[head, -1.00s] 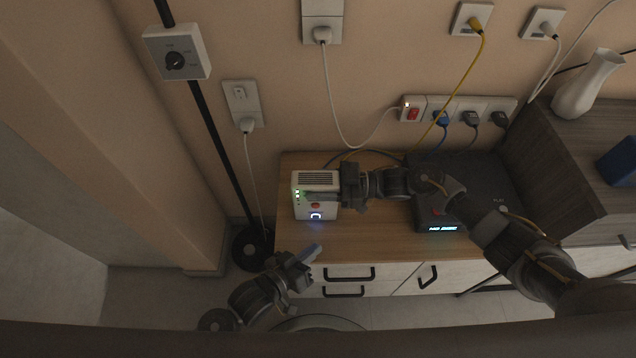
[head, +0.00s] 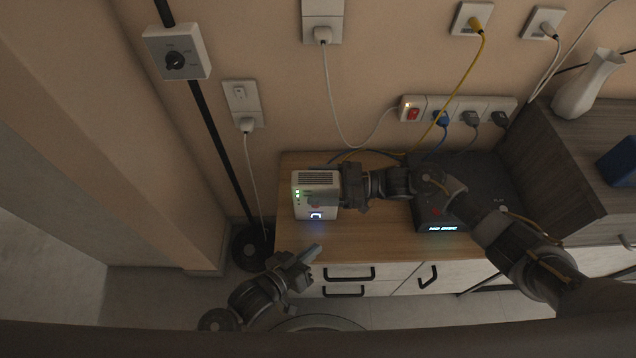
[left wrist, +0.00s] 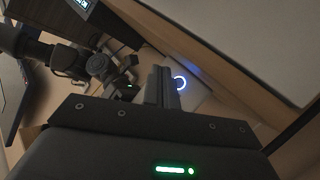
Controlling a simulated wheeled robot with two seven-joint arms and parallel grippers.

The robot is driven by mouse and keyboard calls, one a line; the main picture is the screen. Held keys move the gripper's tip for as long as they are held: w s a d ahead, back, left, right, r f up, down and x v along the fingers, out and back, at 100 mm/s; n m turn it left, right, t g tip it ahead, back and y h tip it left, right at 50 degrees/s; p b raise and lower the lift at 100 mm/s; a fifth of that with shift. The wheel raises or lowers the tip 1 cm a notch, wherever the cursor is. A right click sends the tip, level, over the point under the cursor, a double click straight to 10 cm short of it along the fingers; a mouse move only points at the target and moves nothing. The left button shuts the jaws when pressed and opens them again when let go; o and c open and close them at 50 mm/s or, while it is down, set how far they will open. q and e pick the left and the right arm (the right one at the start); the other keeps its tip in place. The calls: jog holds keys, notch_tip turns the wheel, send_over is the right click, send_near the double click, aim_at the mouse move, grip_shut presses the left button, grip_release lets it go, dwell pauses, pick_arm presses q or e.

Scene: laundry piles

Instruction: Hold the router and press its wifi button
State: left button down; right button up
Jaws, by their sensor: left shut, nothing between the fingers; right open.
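My left gripper (head: 317,249) is shut and empty, in front of the cabinet's edge, below and apart from the router. In the left wrist view its closed fingers (left wrist: 162,88) show beside the router's blue ring (left wrist: 180,83).
A black box with a lit display (head: 432,215) stands right of the router, partly behind my right arm. Cables run behind both to a wall socket strip (head: 455,110). A black pole (head: 222,150) stands left of the cabinet (head: 350,240). A white vase (head: 587,85) stands far right.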

jog(key=d, duration=1.1)
jog(key=shift+d, duration=0.3)
jog(key=shift+s, duration=0.1)
